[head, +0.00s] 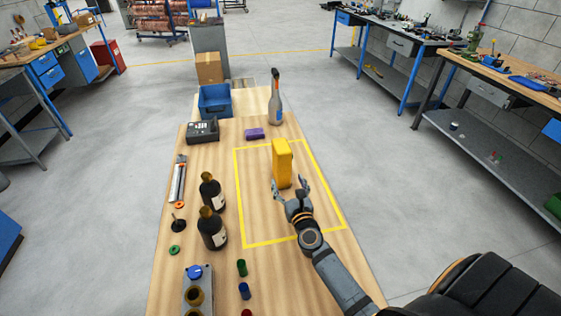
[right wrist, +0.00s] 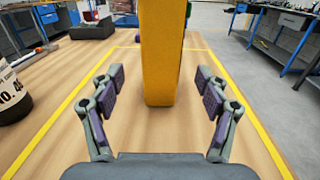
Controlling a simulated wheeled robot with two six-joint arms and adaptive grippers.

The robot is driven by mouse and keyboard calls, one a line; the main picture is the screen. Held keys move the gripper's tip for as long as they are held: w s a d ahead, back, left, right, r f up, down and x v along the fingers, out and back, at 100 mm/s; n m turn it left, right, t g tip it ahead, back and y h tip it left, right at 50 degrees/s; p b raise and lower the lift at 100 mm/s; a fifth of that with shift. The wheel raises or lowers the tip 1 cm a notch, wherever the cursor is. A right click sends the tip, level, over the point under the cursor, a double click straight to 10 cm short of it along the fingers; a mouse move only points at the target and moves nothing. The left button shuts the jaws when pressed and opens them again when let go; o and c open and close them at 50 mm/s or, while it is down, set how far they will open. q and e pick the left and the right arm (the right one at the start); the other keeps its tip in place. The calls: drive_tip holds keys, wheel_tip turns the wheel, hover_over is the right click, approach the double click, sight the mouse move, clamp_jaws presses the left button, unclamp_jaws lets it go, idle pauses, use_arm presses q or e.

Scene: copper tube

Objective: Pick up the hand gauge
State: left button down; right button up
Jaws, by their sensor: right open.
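The hand gauge appears to be the tall yellow block (head: 282,163) standing upright inside the yellow taped rectangle on the table. In the right wrist view the yellow block (right wrist: 161,55) rises straight ahead, its top cut off by the frame edge. My right gripper (head: 289,187) is open and empty, just on the near side of the block. In the right wrist view its two padded fingers point at the block, one to each side of it, with visible gaps. My left gripper is not in view.
Two dark bottles (head: 213,229) stand left of the taped rectangle. A spray bottle (head: 275,104), a purple block (head: 255,133), a black device (head: 203,132) and a blue bin (head: 215,101) are farther back. Small green and blue cylinders (head: 244,291) stand at the front. The taped area around the block is clear.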

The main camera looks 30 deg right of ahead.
sight(285, 173)
drive_tip(key=x, duration=0.3)
drive_tip(key=shift+w, duration=0.1)
drive_tip(key=shift+w+d, duration=0.2)
drive_tip(key=shift+w, duration=0.45)
drive_tip(key=x, duration=0.4)
drive_tip(key=shift+w, duration=0.3)
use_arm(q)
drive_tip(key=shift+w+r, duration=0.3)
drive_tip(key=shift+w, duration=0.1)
use_arm(e)
drive_tip(key=shift+s, duration=0.1)
drive_tip(key=shift+r, duration=0.1)
drive_tip(key=shift+c, duration=1)
clamp_jaws()
